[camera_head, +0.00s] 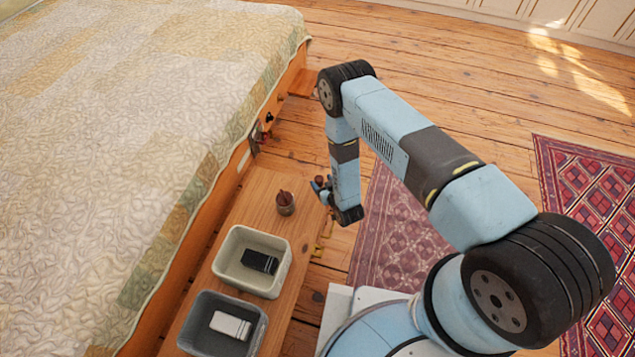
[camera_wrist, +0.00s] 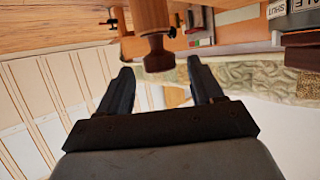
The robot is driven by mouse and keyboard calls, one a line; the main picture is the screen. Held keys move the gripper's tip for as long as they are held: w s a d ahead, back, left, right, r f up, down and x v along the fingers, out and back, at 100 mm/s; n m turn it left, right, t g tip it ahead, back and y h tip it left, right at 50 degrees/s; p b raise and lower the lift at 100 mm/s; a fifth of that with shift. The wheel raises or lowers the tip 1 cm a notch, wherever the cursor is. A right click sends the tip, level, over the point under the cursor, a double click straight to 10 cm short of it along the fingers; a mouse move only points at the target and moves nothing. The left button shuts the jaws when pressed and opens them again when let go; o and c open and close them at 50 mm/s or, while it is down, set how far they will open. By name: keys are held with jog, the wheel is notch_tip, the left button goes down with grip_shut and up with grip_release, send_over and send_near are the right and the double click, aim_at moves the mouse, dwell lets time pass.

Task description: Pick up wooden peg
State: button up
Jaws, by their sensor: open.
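A reddish-brown turned wooden piece, which I take for the wooden peg (camera_head: 286,205), stands upright on the bench (camera_head: 262,212), beyond the pale bin. In the upside-down wrist view the peg (camera_wrist: 152,18) shows a wide body, a narrow neck and a round knob. My gripper (camera_head: 319,187) is at the bench's right edge, to the right of the peg; its fingers are small and partly hidden by the wrist. In the wrist view my gripper (camera_wrist: 160,68) is open, with the knob appearing between the fingertips. Its distance from the peg is unclear, and nothing is held.
A pale bin (camera_head: 231,244) with a black item and a grey bin (camera_head: 203,304) with a white item stand on the near part of the bench. The bed (camera_head: 120,130) borders the bench on the left. Patterned rugs (camera_head: 395,225) lie on the floor at right.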

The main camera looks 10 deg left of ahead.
aim_at(321, 181)
jog(key=shift+x, duration=1.75)
jog(key=shift+c, duration=0.4)
jog(key=c, duration=0.9)
